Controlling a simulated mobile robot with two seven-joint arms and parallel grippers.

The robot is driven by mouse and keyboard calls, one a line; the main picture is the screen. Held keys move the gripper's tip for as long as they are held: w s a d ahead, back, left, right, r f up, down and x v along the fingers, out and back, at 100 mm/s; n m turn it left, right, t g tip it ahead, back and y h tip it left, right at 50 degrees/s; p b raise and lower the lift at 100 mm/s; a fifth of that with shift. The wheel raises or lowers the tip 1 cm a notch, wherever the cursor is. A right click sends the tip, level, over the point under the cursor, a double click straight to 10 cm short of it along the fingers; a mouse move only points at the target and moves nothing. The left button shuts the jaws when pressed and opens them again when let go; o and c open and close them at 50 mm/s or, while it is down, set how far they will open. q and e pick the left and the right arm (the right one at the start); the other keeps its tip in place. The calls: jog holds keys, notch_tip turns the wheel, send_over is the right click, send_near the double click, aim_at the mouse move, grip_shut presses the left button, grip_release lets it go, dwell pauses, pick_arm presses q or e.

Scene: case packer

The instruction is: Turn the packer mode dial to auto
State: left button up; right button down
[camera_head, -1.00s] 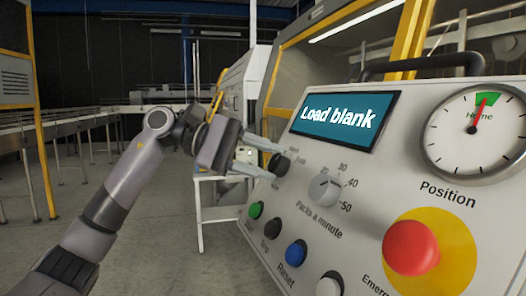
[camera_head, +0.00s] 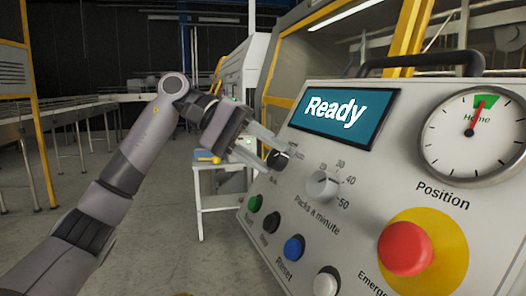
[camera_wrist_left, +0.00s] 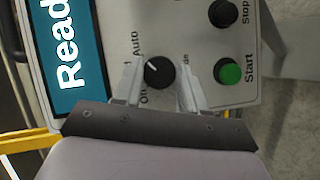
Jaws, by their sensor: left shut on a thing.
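The mode dial is a black knob (camera_head: 279,158) left of the speed knob on the sloped control panel. In the left wrist view the dial (camera_wrist_left: 158,72) has a white mark pointing up-left, toward the word "Auto"; "Off" is printed lower left. My left gripper (camera_head: 274,157) is shut on the dial, with one finger on each side in the wrist view (camera_wrist_left: 160,84). The fingers partly hide the dial and its labels in the head view. The screen (camera_head: 342,112) reads "Ready". My right gripper is not in view.
Green (camera_head: 255,203), black (camera_head: 271,223), blue (camera_head: 293,248) and white (camera_head: 326,282) buttons lie below the dial. The speed knob (camera_head: 322,185) is close on its right. A red emergency button (camera_head: 405,248) and a position gauge (camera_head: 477,136) are farther right.

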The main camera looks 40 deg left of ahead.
pick_arm(q)
jog(key=shift+r, duration=0.1)
jog(key=o, duration=1)
jog(key=shift+o, duration=0.2)
jog(key=v, duration=0.7)
